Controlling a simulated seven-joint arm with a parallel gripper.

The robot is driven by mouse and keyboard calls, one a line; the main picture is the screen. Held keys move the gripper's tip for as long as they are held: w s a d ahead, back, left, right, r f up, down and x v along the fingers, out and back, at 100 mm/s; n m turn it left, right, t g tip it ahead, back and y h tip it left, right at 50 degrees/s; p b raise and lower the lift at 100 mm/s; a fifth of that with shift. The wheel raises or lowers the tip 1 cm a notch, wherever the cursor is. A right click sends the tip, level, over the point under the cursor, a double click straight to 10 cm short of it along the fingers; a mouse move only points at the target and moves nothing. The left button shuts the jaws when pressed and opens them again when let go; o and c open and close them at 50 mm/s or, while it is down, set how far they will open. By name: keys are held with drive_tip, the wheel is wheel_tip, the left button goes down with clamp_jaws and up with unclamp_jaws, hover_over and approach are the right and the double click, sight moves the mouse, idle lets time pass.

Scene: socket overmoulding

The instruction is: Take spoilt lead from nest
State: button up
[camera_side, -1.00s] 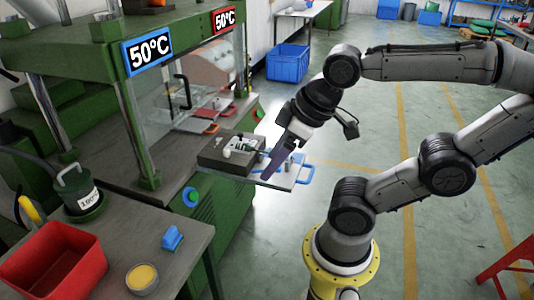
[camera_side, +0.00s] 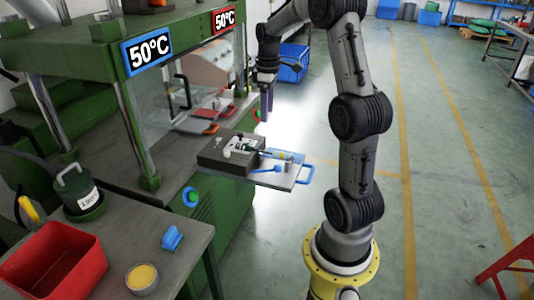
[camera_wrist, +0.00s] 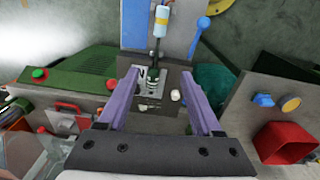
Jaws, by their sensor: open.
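The nest (camera_side: 222,162) is a dark block on a pull-out plate with a blue handle (camera_side: 306,172). A lead lies in it, with its pale, yellow-banded body (camera_side: 285,155) stretching out over the plate; it also shows in the wrist view (camera_wrist: 160,22), its dark green end (camera_wrist: 153,72) in the nest's pale metal seat. My gripper (camera_side: 267,115) hangs in the air above and behind the nest, fingers down. In the wrist view its purple fingers (camera_wrist: 160,72) are open and empty, framing the nest from above. Whether the lead is spoilt cannot be told.
A red bin (camera_side: 55,270), a yellow-filled tin (camera_side: 142,279) and a pot (camera_side: 78,187) stand on the front-left table.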

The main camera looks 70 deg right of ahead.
drive_tip(key=s+d+f, duration=0.2)
approach(263, 152)
drive_tip(key=shift+m, duration=0.4)
drive_tip(key=s+f, duration=0.1)
drive_tip(key=s+d+f, duration=0.1)
drive_tip(key=s+f, duration=0.1)
drive_tip(key=shift+s, duration=0.3)
drive_tip(key=shift+a+f, duration=0.15)
drive_tip(key=shift+f, duration=1.2)
drive_tip(key=shift+a+f, duration=0.1)
drive_tip(key=shift+f, duration=1.25)
drive_tip(key=shift+c, duration=0.2)
clamp_jaws()
